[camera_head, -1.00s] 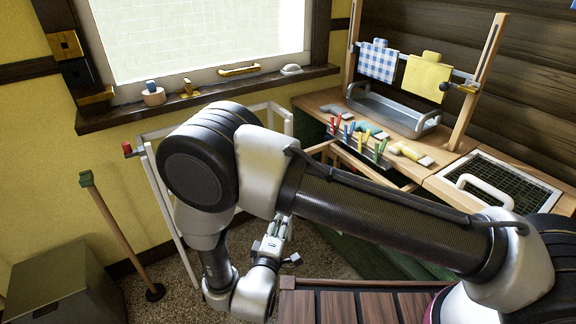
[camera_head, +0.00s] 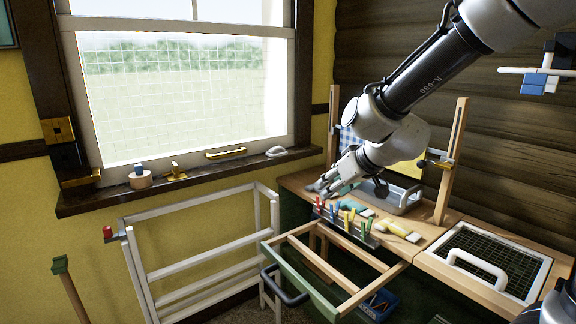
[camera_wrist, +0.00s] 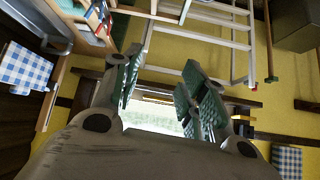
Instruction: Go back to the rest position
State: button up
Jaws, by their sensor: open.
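My gripper (camera_head: 322,188) is in the head view at the end of my arm, which reaches in from the upper right. It is over the left end of the wooden bench (camera_head: 432,262), in front of the hanging cloths. In the wrist view my gripper (camera_wrist: 160,85) has its green-padded fingers spread with nothing between them. Whether it touches anything on the bench cannot be told. My arm partly hides the blue checked cloth (camera_head: 352,147) and the yellow cloth (camera_head: 408,168).
A green-fronted drawer frame (camera_head: 300,284) juts out below. A white rack (camera_head: 200,245) stands under the window sill (camera_head: 200,180). A wooden post (camera_head: 441,165) rises beside my arm.

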jog(key=s+d+r+m+g+h, duration=0.1)
jog(key=s+d+r+m+h, duration=0.1)
jog(key=s+d, duration=1)
jog(key=s+d+r+m+g+h, duration=0.2)
jog(key=s+d+r+m, duration=0.1)
jog(key=s+d, duration=0.9)
jog(key=shift+s+d+m+g+h, duration=0.3)
jog(key=shift+s, duration=0.4)
